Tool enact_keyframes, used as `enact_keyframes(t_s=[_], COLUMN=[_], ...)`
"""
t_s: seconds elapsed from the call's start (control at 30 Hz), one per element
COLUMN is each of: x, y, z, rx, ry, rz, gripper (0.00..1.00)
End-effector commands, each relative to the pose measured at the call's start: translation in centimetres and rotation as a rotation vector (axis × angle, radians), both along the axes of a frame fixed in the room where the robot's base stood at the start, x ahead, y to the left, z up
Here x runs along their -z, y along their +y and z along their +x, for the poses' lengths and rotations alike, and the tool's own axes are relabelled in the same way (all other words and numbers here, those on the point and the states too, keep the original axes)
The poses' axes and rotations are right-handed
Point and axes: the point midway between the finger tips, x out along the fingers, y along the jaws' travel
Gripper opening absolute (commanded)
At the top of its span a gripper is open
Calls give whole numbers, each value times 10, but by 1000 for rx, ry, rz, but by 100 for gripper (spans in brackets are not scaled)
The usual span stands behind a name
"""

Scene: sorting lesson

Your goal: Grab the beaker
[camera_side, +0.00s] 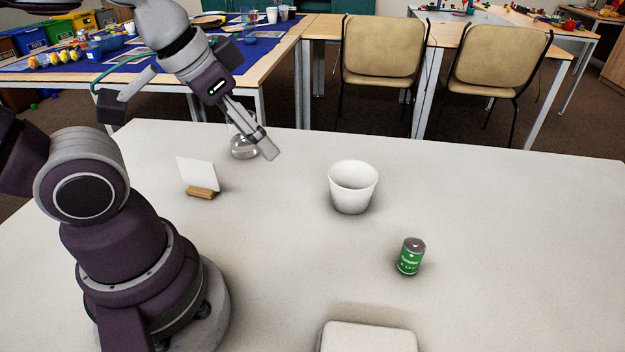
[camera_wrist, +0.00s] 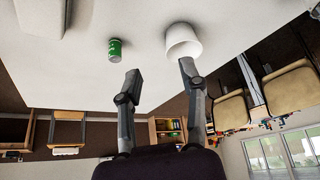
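A clear glass vessel, which looks like the beaker (camera_side: 242,152), stands on the white table near its far edge in the side view. It is partly hidden behind my gripper, and I cannot make out its full shape. My gripper (camera_side: 264,146) is in front of its upper part in this view; I cannot tell whether they touch. In the wrist view my gripper (camera_wrist: 160,69) has its two fingers spread wide with nothing visible between the tips. The beaker does not show in the wrist view.
A white cup (camera_side: 351,192) stands right of my gripper and also shows in the wrist view (camera_wrist: 181,42). A green can (camera_side: 410,258) is nearer the front. A white card in a wooden holder (camera_side: 201,192) stands left. A white box (camera_side: 368,338) lies at the front edge.

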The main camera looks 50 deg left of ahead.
Motion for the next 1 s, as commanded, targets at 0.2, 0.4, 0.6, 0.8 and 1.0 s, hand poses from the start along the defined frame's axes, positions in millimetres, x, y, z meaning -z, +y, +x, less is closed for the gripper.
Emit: enact_keyframes(t_s=[0.2, 0.4, 0.6, 0.8, 1.0], x=[0, 0, 0, 0, 1], y=[0, 0, 0, 0, 1], z=[0, 0, 0, 0, 2], rx=[0, 0, 0, 0, 4], ry=[0, 0, 0, 0, 4], rz=[0, 0, 0, 0, 5], gripper=[40, 66, 92, 100, 100])
